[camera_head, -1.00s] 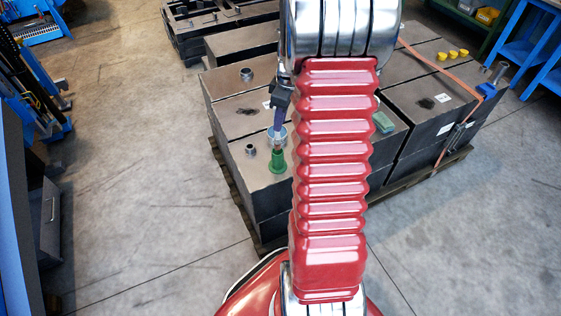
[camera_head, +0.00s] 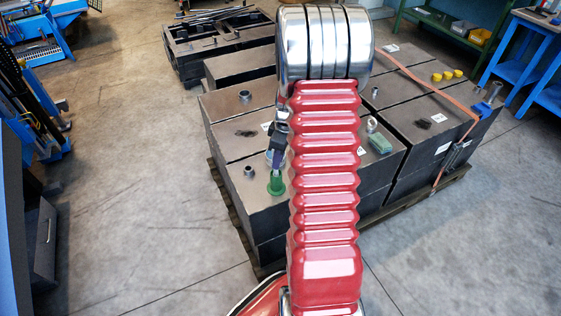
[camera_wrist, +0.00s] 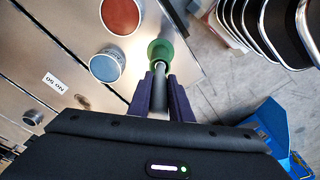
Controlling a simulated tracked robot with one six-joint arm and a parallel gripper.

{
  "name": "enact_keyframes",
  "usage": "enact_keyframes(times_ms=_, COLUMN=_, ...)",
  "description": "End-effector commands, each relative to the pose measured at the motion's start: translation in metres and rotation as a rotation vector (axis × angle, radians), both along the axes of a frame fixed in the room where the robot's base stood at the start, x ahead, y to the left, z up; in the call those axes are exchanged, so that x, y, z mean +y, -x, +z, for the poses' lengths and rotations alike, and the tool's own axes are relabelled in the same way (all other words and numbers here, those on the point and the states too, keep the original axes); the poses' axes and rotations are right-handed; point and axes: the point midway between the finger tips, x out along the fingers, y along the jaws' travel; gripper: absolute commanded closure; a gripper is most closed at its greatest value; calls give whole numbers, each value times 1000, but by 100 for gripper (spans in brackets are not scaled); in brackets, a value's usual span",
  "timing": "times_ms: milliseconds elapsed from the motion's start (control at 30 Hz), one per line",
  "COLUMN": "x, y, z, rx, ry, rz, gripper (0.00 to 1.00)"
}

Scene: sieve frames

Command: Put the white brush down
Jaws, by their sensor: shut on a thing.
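My gripper (camera_wrist: 161,85) is shut on a slim pale grey stem (camera_wrist: 160,74), taken as the white brush; its bristles are not clear. In the head view my gripper (camera_head: 276,156) is partly beside my red arm, over the front left box (camera_head: 248,208). A green flared piece (camera_head: 276,185) is directly below the fingers, on or just above the box top. In the wrist view the green piece (camera_wrist: 160,51) lies at the stem's far end. I cannot tell whether it is part of the brush or a separate holder.
A round blue-grey tin (camera_wrist: 107,66) and a red round tin (camera_wrist: 121,14) stand nearby on the boxes. A small metal cup (camera_head: 250,171) is left of the green piece. Open floor (camera_head: 130,190) is on the left.

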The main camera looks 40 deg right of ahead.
Motion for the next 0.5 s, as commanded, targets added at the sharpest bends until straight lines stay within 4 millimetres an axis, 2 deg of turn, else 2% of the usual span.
enact_keyframes(times_ms=100, x=0, y=1, z=-16, rx=2, ry=-2, rz=-1, gripper=100)
enact_keyframes(times_ms=200, x=0, y=0, z=-23, rx=0, ry=-1, rz=0, gripper=100)
enact_keyframes(times_ms=500, x=0, y=0, z=-24, rx=0, ry=0, rz=-1, gripper=100)
